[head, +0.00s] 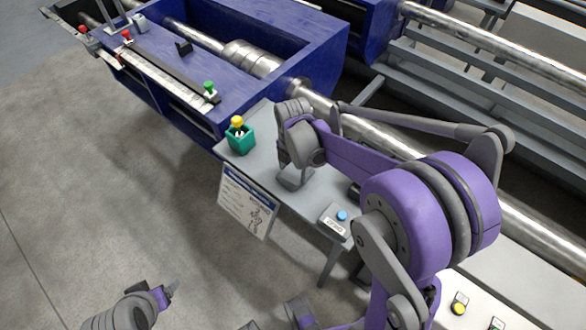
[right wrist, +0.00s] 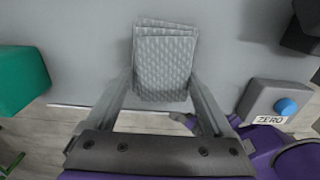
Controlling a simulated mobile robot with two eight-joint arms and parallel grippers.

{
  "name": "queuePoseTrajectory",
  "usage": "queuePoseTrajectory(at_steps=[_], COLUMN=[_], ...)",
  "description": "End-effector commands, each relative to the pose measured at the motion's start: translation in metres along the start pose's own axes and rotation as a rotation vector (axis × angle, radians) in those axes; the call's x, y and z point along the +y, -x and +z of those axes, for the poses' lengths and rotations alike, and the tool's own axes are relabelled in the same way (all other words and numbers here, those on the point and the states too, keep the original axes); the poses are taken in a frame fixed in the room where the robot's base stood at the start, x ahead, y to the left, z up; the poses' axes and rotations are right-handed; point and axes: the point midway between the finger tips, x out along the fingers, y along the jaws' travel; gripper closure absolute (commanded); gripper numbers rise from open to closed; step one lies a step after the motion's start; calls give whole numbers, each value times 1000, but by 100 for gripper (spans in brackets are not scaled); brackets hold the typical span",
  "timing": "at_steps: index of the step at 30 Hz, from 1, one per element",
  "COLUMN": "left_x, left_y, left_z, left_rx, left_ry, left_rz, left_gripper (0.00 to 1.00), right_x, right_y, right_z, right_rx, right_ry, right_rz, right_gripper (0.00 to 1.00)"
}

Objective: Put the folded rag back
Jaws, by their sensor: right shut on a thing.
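The folded rag (right wrist: 165,62) is a grey, dimpled, layered pad in the right wrist view. My right gripper (right wrist: 163,84) is shut on it, with one finger against each side. In the head view my right gripper (head: 294,180) is over the small grey table (head: 262,172); I cannot make out the rag there. Whether the rag touches the tabletop is not clear. My left gripper (head: 168,292) is low at the bottom left of the head view, away from the table, and its jaws are too small to read.
A green box (head: 240,139) with a yellow-topped item stands at the table's far left corner. A ZERO box with a blue button (head: 341,216) is at the near end. A printed sheet (head: 247,204) hangs at the front edge. A steel bar (head: 375,137) runs behind.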

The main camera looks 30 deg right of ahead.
Motion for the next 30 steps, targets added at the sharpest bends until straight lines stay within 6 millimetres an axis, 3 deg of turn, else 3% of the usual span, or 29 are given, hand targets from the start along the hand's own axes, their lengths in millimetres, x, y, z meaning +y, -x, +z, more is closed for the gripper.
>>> queuePoseTrajectory(at_steps=[7, 8, 9, 20, 30], left_x=[0, 0, 0, 0, 0], left_y=[-3, -2, -2, 1, 8], left_z=[2, 2, 2, -1, -6], left_rx=[-1, -1, -1, 1, 4], left_ry=[0, 0, 0, 0, 0], left_rz=[0, 0, 0, 0, 0], left_gripper=[26, 26, 26, 26, 26], right_x=[0, 0, 0, 0, 0], right_y=[-4, -3, -3, 5, 72], right_z=[0, 0, 0, 0, 0], right_rx=[0, 0, 0, 0, 0], right_ry=[0, 0, 0, 0, -1], right_rz=[0, 0, 0, 0, 1], right_gripper=[95, 9, 1, 0, 0])
